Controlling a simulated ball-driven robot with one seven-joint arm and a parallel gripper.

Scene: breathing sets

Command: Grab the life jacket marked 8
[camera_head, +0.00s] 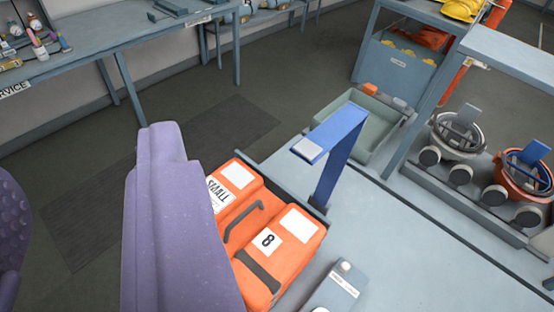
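Another purple part shows at the left edge. I cannot see fingertips closing on anything.
A blue bracket (335,145) rises right behind the jacket. A small grey labelled box (337,287) stands in front. An empty green-grey tray (370,130) lies beyond. Round fittings (460,135) stand on the right bench. Grey tables line the back; dark floor (235,110) lies between.

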